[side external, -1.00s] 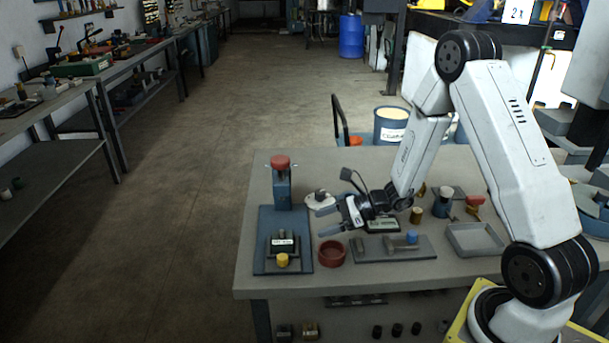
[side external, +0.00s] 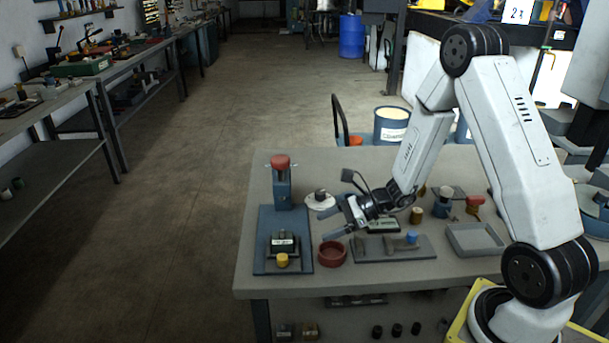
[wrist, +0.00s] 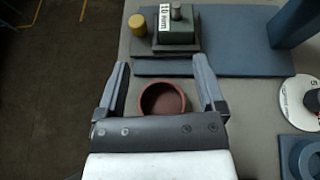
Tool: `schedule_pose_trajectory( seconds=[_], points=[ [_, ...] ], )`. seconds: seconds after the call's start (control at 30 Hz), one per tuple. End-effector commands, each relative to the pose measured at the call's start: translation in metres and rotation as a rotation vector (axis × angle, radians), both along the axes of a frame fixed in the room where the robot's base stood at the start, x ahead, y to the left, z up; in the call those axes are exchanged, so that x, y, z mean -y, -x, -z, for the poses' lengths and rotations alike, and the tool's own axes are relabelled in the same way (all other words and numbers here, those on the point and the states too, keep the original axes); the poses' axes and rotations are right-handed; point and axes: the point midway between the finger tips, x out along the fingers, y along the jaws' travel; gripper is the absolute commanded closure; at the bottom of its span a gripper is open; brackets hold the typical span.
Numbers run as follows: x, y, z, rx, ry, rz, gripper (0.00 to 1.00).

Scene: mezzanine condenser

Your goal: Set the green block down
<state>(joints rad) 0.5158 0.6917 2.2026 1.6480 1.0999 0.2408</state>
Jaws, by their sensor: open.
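The green block (side external: 284,241), with a white label and a knob on top, stands upright on the blue fixture plate (side external: 264,225). In the wrist view the green block (wrist: 176,36) reads "10 mm" and sits on a dark raised part of the blue plate (wrist: 235,62). My gripper (side external: 328,223) is open and empty, to the right of the block in the side view and apart from it. In the wrist view my gripper's fingers (wrist: 162,68) are spread, with the block beyond their tips. The block's underside is hidden.
A red bowl (side external: 332,254) lies between my fingers in the wrist view, below them. A yellow knob (side external: 282,260) is beside the block. A blue post with a red top (side external: 281,180) rises behind. A white disc (side external: 320,201), another green labelled item (side external: 384,226) and a grey tray (side external: 474,240) are nearby.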

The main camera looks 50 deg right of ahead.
Motion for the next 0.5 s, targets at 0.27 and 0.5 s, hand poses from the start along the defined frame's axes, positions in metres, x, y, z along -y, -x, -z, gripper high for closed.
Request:
schedule_pose_trajectory(
  seconds=[0.27, 0.5],
  points=[
    [-0.04, 0.039, -0.004, 0.0, 0.228, -0.345, 0.12],
    [-0.058, 0.082, -0.006, 0.053, 0.512, -0.726, 0.12]
  ],
)
